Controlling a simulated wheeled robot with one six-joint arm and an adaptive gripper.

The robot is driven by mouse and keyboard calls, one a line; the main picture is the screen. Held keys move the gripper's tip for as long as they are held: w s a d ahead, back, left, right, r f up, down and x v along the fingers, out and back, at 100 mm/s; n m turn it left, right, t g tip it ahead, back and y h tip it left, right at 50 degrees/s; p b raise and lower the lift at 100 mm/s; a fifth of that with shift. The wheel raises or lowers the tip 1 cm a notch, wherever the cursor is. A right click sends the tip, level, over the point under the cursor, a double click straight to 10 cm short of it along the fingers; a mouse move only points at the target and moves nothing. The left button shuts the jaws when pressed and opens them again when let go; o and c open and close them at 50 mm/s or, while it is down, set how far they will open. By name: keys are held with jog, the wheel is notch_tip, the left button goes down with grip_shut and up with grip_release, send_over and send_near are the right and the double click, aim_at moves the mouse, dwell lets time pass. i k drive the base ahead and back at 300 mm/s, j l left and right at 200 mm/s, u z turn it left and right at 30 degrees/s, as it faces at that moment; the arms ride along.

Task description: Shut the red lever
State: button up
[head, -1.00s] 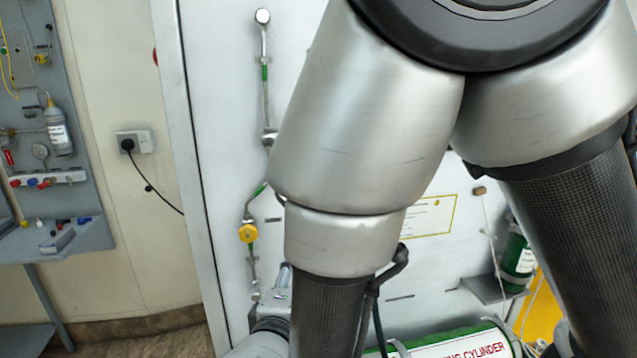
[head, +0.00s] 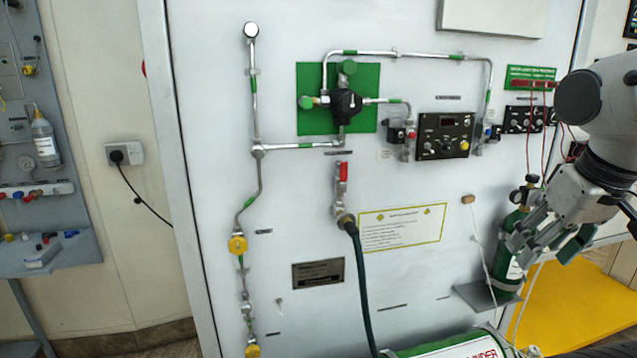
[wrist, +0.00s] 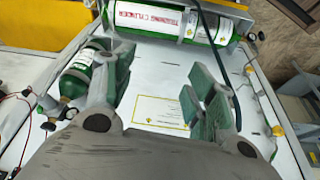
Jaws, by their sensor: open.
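The red lever (head: 343,172) is on a small metal valve at the middle of the white panel (head: 300,225) in the head view. It points upright, in line with the valve body. A dark green hose (head: 363,285) hangs from the fitting below it. My gripper (head: 543,243) is open and empty at the right, well away from the lever, in front of a small green cylinder. In the wrist view my gripper (wrist: 162,88) has its fingers spread over the panel. I cannot make out the lever there.
A large training cylinder (head: 455,348) lies at the panel's foot. The small green cylinder (head: 515,270) stands on a shelf (head: 485,298). A yellow-bordered notice (head: 403,228) is right of the lever. Pipes with yellow knobs (head: 238,244) run at left. The panel front around the lever is clear.

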aim_at(344, 166)
jog(key=k+j+z, duration=0.15)
jog(key=j+z, duration=0.25)
jog(key=k+j+z, duration=0.2)
jog(key=z, duration=0.2)
jog(key=k+j+z, duration=0.25)
jog(key=z, duration=0.15)
